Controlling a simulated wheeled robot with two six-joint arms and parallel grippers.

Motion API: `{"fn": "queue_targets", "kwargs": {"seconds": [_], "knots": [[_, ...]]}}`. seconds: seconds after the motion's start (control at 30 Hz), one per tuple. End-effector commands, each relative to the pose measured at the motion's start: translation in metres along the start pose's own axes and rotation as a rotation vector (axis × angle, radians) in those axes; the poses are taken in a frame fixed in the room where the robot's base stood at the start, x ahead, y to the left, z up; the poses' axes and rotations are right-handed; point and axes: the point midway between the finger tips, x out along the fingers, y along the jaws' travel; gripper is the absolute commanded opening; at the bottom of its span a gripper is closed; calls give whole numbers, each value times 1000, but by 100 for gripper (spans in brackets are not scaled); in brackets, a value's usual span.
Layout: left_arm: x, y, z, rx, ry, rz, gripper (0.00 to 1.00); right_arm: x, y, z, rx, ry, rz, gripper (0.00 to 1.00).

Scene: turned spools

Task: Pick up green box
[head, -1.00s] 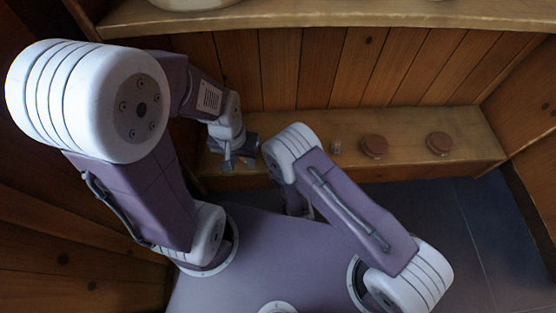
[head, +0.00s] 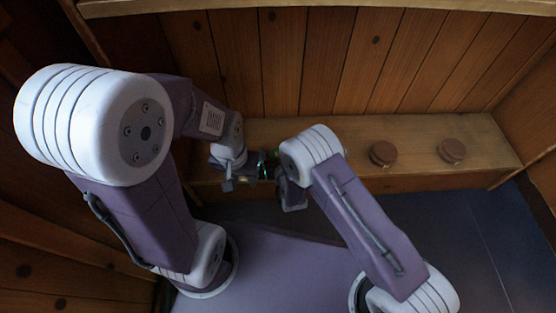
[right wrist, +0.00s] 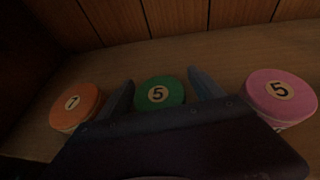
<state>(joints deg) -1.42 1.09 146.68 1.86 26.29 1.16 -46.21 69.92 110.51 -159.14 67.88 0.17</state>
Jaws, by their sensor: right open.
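The green box (right wrist: 158,93) shows in the right wrist view as a round green piece with a pale "5" on top, on the wooden ledge. My right gripper (right wrist: 160,79) is open, with one finger on each side of the green piece in the picture; I cannot tell whether they touch it. The body of the gripper hides the near part below. In the head view my left gripper (head: 258,169) is small and dark near the ledge, and its jaws are unclear. A little green shows beside it. The right gripper is largely hidden there by my arm.
An orange round piece marked "1" (right wrist: 75,106) stands left of the green one, and a pink one marked "5" (right wrist: 281,96) stands right. In the head view two brown round pieces (head: 383,152) (head: 452,150) sit on the ledge (head: 420,128). A plank wall rises behind.

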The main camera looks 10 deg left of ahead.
Motion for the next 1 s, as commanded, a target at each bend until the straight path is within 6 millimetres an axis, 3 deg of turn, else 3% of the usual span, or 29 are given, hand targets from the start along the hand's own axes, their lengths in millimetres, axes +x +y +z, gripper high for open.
{"fn": "queue_targets", "kwargs": {"seconds": [0.1, 0.33, 0.67, 1.0], "knots": [[-1, 0, 0, 0, 0, 0, 36, -1, 0, 1, 0, 0, 0, 74], [-1, 0, 0, 0, 0, 0, 36, -1, 0, 1, 0, 0, 0, 11], [-9, 0, -1, 0, 0, 0, 36, -5, 0, 10, 0, -1, 0, 11], [-68, 1, -7, 0, 0, 0, 36, -35, 0, 83, 0, -2, 0, 11]]}}
